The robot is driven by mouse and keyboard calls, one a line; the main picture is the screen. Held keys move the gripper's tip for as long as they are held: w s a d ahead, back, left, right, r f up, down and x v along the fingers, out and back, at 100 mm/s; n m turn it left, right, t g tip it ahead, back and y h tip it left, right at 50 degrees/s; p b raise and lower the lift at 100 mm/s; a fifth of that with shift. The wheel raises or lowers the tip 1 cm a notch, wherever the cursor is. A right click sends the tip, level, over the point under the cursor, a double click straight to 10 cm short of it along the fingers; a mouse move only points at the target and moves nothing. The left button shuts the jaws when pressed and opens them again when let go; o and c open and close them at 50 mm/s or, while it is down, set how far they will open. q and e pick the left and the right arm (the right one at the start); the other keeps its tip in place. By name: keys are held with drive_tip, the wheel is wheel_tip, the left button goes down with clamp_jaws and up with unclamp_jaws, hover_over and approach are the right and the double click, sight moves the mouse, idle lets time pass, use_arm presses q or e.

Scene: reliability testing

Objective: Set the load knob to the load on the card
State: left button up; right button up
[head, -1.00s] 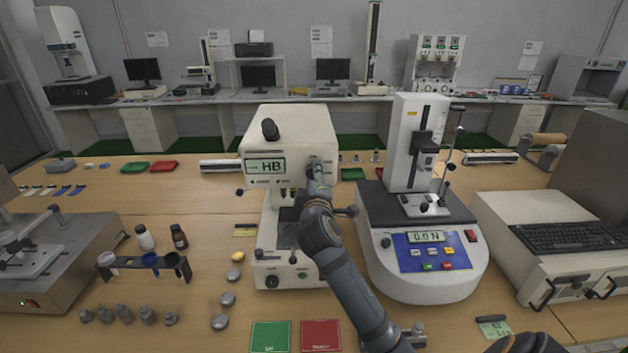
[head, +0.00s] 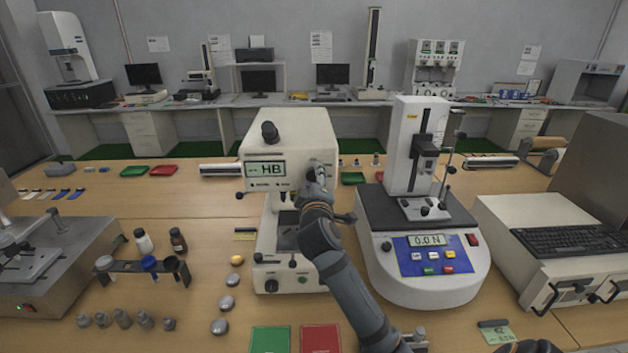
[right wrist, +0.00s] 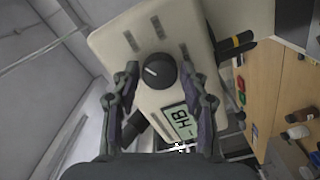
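The hardness tester (head: 285,135) is a cream machine with a display (head: 265,169) that reads HB. Its load knob (right wrist: 158,70) is round and black with a white pointer line, seen in the right wrist view. My right gripper (right wrist: 159,60) is open, with one finger on each side of the knob and small gaps visible. In the head view, my right gripper (head: 317,180) is at the tester's right front and hides the knob. My left gripper is out of view.
A force tester (head: 425,255) reading 0.0 N stands close on the right. Green (head: 270,339) and red (head: 320,339) mats are at the front. A green card (head: 497,334) lies front right.

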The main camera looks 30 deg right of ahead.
drive_tip(key=shift+o, duration=0.9)
drive_tip(key=shift+s+a, duration=0.15)
drive_tip(key=v, duration=0.7)
drive_tip(key=shift+s, duration=0.1)
